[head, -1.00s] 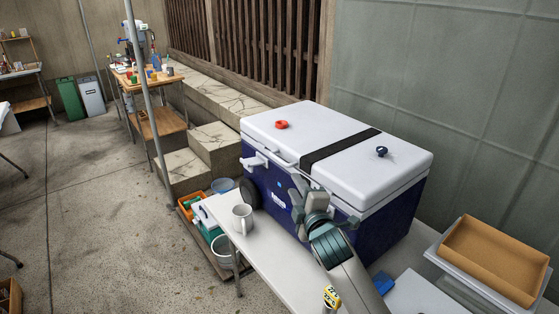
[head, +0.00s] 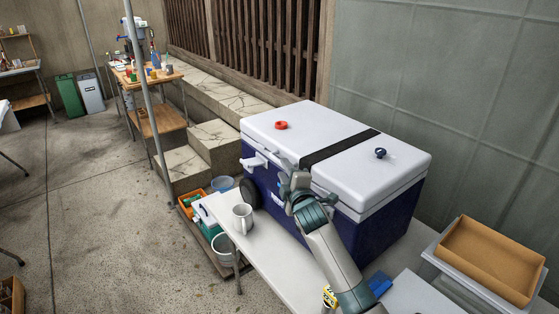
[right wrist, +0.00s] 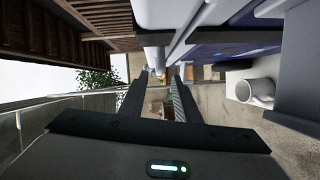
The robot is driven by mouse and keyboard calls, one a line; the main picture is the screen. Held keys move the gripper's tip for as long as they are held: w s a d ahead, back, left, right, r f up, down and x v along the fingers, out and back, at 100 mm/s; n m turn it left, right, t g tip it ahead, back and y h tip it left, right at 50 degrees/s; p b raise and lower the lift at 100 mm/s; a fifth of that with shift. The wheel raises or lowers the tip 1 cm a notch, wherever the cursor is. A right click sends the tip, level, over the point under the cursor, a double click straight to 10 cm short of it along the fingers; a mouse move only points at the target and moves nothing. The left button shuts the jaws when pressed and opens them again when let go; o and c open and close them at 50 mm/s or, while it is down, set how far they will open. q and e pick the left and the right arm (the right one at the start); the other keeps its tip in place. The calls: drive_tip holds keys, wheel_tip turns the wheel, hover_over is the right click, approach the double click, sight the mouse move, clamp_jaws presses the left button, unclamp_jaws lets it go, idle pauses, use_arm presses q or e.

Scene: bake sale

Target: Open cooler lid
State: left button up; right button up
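The cooler (head: 355,225) has a dark blue body and a white lid (head: 265,125) with a black strap across it. The lid lies flat and closed. A white latch or handle (head: 256,162) sticks out at the front left. My right gripper (head: 287,168) is at the cooler's front, close to the lid's front edge. In the right wrist view my right gripper (right wrist: 157,92) has its two dark fingers apart, with nothing clearly held. White lid-side parts (right wrist: 155,57) show just beyond the fingertips; whether they touch cannot be told. My left gripper is out of view.
A white table (head: 262,245) in front of the cooler holds a white mug (head: 242,218). A red ring (head: 281,125) and a dark blue knob-like item (head: 381,153) lie on the lid. A brown tray (head: 490,260) stands at the right. Stone steps (head: 215,143) rise behind left.

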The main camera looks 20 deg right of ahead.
drive_tip(key=shift+w+d+f+p, duration=0.15)
drive_tip(key=shift+w+p, duration=0.1)
drive_tip(key=shift+w, duration=1.4)
drive_tip(key=shift+w+a+f+p, duration=0.1)
drive_tip(key=shift+w+p, duration=0.15)
drive_tip(key=shift+w, duration=1.35)
drive_tip(key=shift+c, duration=0.6)
clamp_jaws()
